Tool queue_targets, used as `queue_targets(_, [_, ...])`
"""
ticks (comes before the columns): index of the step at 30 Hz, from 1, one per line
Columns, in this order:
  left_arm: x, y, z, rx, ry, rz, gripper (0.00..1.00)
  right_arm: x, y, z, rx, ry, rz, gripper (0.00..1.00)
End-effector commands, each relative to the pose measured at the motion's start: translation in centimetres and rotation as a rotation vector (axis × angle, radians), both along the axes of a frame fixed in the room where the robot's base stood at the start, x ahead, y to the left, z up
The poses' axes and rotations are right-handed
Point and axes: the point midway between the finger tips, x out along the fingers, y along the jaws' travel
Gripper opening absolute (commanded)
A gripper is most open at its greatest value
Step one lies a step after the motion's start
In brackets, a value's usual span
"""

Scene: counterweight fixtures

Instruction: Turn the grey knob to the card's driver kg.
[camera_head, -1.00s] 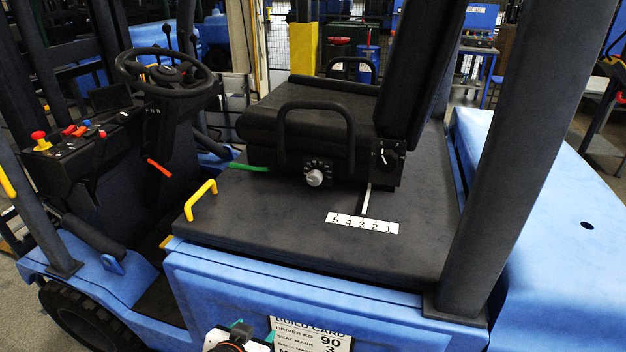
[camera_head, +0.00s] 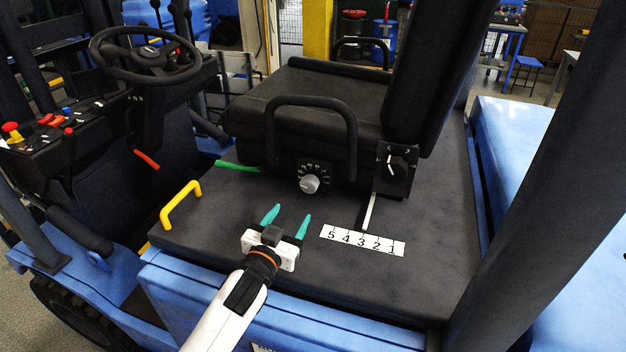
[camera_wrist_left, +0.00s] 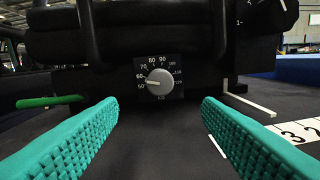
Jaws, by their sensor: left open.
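The grey knob (camera_head: 310,184) sits on a black dial plate on the front of the seat base. In the left wrist view the grey knob (camera_wrist_left: 159,82) shows a kg scale with 50 to 90 and higher marks; its pointer mark faces left, near 50. My left gripper (camera_head: 287,216) is open and empty, its two teal fingers apart and aimed at the knob, short of it. Its fingers flank the knob in the left wrist view (camera_wrist_left: 160,118). The build card is almost wholly out of view now; earlier it read driver kg 90. My right gripper is not in view.
A black seat (camera_head: 300,105) with a looped armrest stands above the knob. To the right are a second black dial (camera_head: 397,165), a white lever and a number strip (camera_head: 362,240). A green lever (camera_head: 240,168) and yellow handle (camera_head: 180,204) lie to the left.

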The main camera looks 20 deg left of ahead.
Motion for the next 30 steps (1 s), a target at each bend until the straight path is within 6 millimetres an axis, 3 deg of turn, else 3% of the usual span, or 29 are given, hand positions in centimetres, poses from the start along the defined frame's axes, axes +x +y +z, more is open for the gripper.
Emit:
queue_targets(10, [5.9,-0.4,0.3,0.000,0.000,0.002,0.59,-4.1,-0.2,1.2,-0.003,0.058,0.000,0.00])
queue_targets(19, [10.5,-0.8,0.1,0.000,0.001,0.001,0.59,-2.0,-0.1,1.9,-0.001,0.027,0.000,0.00])
queue_targets(30, [11.7,-0.9,0.0,0.000,0.001,0.000,0.59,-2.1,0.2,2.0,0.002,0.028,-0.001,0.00])
